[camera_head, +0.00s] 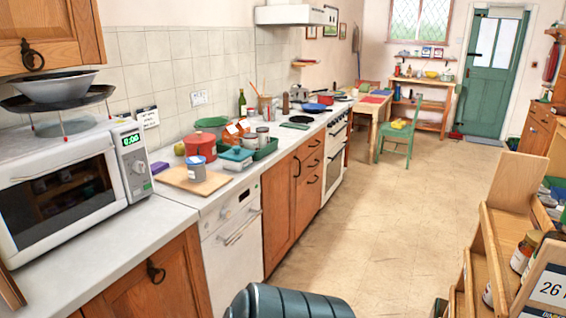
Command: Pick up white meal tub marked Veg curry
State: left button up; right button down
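No marking reading Veg curry is legible in the head view, so I cannot tell which container is the white meal tub. A small grey-blue pot (196,169) stands on a wooden board (194,181) in front of a red lidded pot (200,147). Neither of my grippers is in view.
A white microwave (62,188) with a metal bowl (56,85) on a stand above it fills the near left. A dark green ribbed object (290,301) is at the bottom. Wooden shelving (490,255) stands at right. The middle floor (390,215) is clear.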

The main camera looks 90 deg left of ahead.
aim_at(196, 164)
jog(key=u, duration=0.45)
jog(key=k+u, duration=0.1)
jog(key=u, duration=0.35)
jog(key=j+u, duration=0.1)
jog(key=u, duration=0.35)
jog(key=j+u, duration=0.1)
jog(key=u, duration=0.35)
jog(key=k+j+u, duration=0.1)
jog(key=u, duration=0.85)
jog(key=l+u, duration=0.35)
jog(key=k+l+u, duration=0.1)
jog(key=l+u, duration=0.25)
